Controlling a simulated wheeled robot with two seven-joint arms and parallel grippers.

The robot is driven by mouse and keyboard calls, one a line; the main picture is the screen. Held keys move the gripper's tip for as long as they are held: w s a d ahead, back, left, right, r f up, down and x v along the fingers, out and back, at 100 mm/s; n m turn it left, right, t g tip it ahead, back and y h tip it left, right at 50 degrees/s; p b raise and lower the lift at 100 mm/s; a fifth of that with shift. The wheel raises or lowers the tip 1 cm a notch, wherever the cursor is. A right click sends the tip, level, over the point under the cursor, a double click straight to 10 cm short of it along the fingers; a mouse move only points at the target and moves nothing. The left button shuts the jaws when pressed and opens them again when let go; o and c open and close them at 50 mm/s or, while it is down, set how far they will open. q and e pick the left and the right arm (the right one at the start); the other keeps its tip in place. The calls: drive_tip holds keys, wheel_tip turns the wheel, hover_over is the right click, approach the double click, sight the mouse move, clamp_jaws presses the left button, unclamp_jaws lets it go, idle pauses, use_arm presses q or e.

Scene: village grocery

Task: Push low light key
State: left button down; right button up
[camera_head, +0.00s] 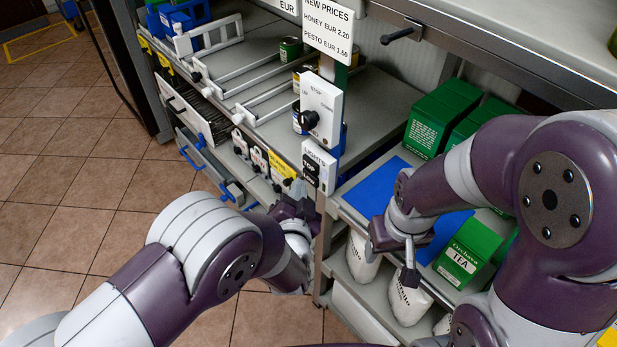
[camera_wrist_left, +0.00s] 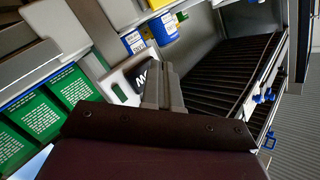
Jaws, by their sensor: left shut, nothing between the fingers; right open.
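The white lights panel (camera_head: 319,162) hangs on the shelf post under a white knob box. It has dark keys; the upper one reads TOP (camera_head: 310,166). The low light key (camera_head: 310,180) is just below it, small in the head view. In the left wrist view the low key (camera_wrist_left: 148,75) shows dark with upside-down white letters, partly hidden by my fingers. My left gripper (camera_wrist_left: 160,88) is shut and empty, its tips right at the low key; I cannot tell whether they touch. My right gripper (camera_head: 393,258) is open and empty over the right-hand shelf.
The knob box (camera_head: 321,107) and a price sign (camera_head: 328,28) are above the panel. Green tea boxes (camera_head: 470,250) and white bags (camera_head: 408,298) are near my right arm. A blue mat (camera_head: 372,188) lies on the shelf. Tiled floor (camera_head: 100,155) is open at left.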

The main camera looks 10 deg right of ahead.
use_arm(q)
drive_tip(key=s+a+p, duration=0.2)
drive_tip(key=s+a, duration=0.1)
drive_tip(key=a, duration=0.2)
drive_tip(key=shift+s, duration=0.3)
